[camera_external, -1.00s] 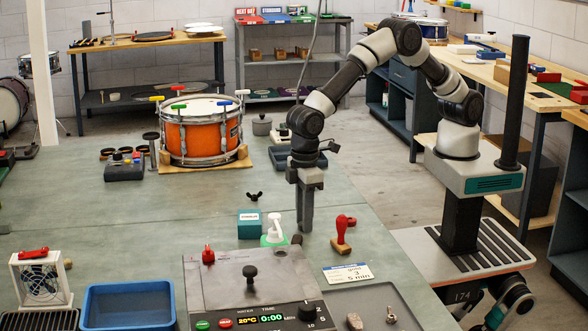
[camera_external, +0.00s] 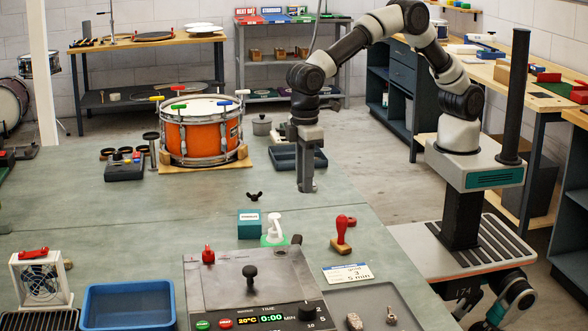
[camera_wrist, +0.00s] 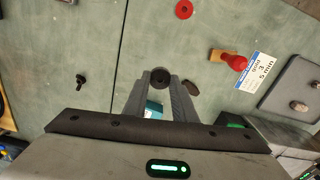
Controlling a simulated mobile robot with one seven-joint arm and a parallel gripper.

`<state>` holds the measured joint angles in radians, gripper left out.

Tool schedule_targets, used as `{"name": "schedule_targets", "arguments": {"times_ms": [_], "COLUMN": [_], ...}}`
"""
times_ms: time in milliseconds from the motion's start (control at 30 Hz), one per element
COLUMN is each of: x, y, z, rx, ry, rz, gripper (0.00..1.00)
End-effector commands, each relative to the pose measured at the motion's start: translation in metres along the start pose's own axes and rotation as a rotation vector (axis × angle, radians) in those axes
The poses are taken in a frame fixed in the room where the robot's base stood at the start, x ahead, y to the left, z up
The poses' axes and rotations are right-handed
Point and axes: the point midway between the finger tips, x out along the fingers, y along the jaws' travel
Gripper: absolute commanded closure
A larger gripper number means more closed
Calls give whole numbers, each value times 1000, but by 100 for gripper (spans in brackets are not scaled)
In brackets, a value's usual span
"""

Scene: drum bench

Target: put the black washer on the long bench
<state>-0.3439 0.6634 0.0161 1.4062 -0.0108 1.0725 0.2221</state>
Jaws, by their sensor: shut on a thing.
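My gripper (camera_external: 306,188) points down above the green-grey bench (camera_external: 190,205), with its fingers close together. In the wrist view my gripper (camera_wrist: 160,84) has the black washer (camera_wrist: 160,76) between its fingertips. The washer is a dark ring with a small hole. In the external view it is too small to make out clearly at the fingertips. The bench surface also shows in the wrist view (camera_wrist: 120,25). I cannot tell for sure which bench is called the long bench; wood-topped benches stand at the right (camera_external: 470,70) and at the back (camera_external: 100,47).
A red-handled stamp (camera_external: 341,235), a white card (camera_external: 347,273), a teal box (camera_external: 249,224) and a black wing nut (camera_external: 254,196) lie near my gripper. A red washer (camera_wrist: 184,9) lies on the bench. An orange drum (camera_external: 200,135) stands farther back. The bench's left middle is clear.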

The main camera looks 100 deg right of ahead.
Motion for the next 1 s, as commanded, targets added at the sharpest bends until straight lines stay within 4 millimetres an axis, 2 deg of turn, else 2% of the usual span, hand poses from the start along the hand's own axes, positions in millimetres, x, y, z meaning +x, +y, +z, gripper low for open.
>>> {"name": "schedule_targets", "arguments": {"times_ms": [33,167,300,433,533,667,900,1000], "x": [-13,-28,-41,-48,-50,-49,-47,-40], "y": [18,70,123,158,173,181,181,174], "z": [6,32,74,110,131,143,143,132], "rx": [15,49,88,119,133,139,138,130], "ry": [-2,-3,-2,-1,-2,0,1,3], "rz": [2,2,1,0,0,0,0,0], "gripper": [99,99,99,99,99,99,99,99]}}
